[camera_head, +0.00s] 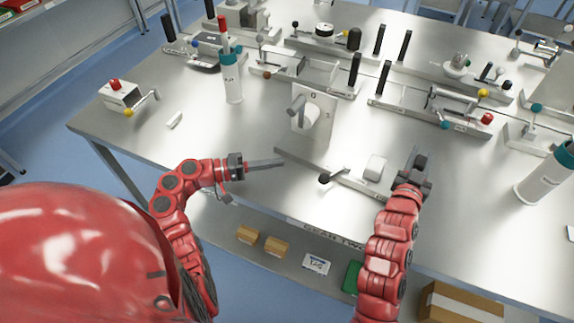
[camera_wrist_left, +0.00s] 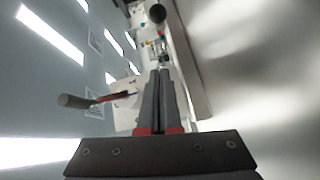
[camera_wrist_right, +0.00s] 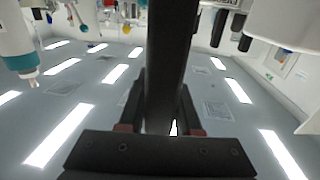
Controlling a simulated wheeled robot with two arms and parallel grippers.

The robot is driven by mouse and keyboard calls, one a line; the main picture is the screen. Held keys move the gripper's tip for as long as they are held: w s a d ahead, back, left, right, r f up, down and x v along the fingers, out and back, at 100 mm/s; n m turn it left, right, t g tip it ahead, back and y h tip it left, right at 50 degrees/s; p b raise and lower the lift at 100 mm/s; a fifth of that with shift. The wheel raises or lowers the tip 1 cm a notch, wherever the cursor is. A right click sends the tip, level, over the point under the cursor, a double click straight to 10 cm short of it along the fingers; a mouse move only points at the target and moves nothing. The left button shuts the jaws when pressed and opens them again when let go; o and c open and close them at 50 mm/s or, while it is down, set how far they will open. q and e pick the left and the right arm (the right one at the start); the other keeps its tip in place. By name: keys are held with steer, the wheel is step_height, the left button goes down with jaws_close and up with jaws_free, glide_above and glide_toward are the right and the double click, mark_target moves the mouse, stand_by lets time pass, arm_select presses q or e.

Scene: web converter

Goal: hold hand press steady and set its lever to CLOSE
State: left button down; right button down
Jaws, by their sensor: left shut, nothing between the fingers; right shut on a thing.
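The hand press appears to be the low fixture at the table's front edge, with a long metal base plate (camera_head: 345,182), a white block (camera_head: 376,167) and a lever with a black ball knob (camera_head: 325,178) on its left part. My right gripper (camera_head: 417,165) is shut on a black upright handle at the fixture's right end. This dark post (camera_wrist_right: 165,60) stands between the fingers in the right wrist view. My left gripper (camera_head: 280,162) is shut and empty, level above the table, left of the knob and apart from it. Its closed fingers (camera_wrist_left: 160,85) show in the left wrist view. I cannot read any lever marking.
A white bottle (camera_head: 232,80) stands back left, another (camera_head: 545,178) at the right. Several lever fixtures fill the back of the table. A small box with a yellow-knobbed lever (camera_head: 122,97) is at the left. The left front table is mostly bare.

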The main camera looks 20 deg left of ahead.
mark_target(333, 174)
arm_select(q)
steer(key=x, duration=0.7)
steer(key=shift+w+d, duration=0.1)
steer(key=shift+d, duration=0.25)
steer(key=d, duration=0.1)
steer(key=s+d, duration=0.1)
steer(key=shift+s+d+f, duration=0.3)
steer(key=shift+f, duration=0.05)
steer(key=shift+s+d, duration=0.3)
steer(key=shift+d, duration=0.05)
steer(key=shift+f, duration=0.1)
steer(key=shift+s+d+n+t, duration=0.25)
steer(key=shift+n+t, duration=0.05)
steer(key=shift+t, duration=0.1)
